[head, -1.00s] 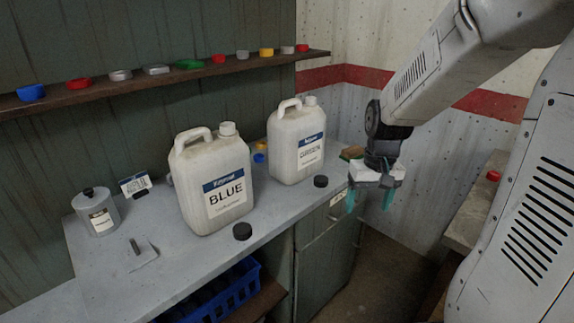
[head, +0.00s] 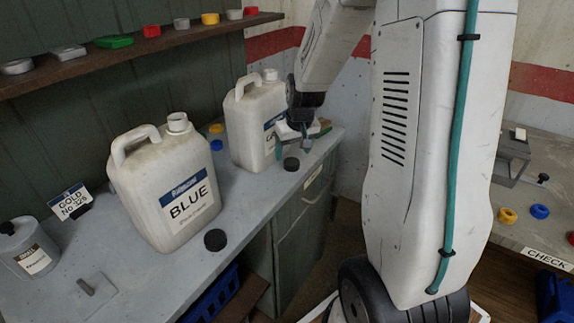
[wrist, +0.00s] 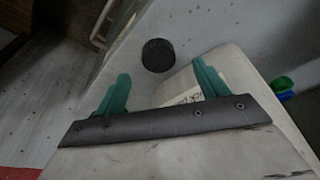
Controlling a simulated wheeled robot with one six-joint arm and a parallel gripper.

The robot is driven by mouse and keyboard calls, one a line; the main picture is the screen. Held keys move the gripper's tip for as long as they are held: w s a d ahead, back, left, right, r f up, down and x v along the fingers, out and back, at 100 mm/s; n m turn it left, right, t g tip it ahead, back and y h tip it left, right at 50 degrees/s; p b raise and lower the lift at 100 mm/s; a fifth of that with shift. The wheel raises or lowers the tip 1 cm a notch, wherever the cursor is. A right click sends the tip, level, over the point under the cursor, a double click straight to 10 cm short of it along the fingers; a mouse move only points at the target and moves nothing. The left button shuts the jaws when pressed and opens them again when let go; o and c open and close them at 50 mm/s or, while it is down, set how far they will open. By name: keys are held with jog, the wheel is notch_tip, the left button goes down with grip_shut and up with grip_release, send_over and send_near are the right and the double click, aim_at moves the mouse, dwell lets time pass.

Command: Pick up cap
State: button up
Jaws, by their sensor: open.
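A black round cap (head: 291,164) lies on the grey bench in front of the far white jug (head: 250,125). The same cap shows in the wrist view (wrist: 158,55), beyond and between my fingertips. My gripper (head: 306,147) is above the bench beside the far jug, just beyond the nearer side of the first cap. In the wrist view its teal fingers (wrist: 160,82) are apart with nothing between them.
The grey bench (head: 130,265) also holds a metal can (head: 28,248), a GOLD sign (head: 70,202) and a small peg on a plate (head: 88,287). A shelf (head: 110,58) with several coloured caps runs behind. A side bench (head: 520,225) at right holds yellow and blue rings.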

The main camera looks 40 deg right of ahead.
aim_at(292, 161)
jog(key=x, duration=0.4)
jog(key=shift+s+d+f, duration=0.1)
jog(key=shift+s+d, duration=0.05)
jog(key=shift+s, duration=0.05)
jog(key=c, duration=1)
jog(key=shift+c, duration=0.2)
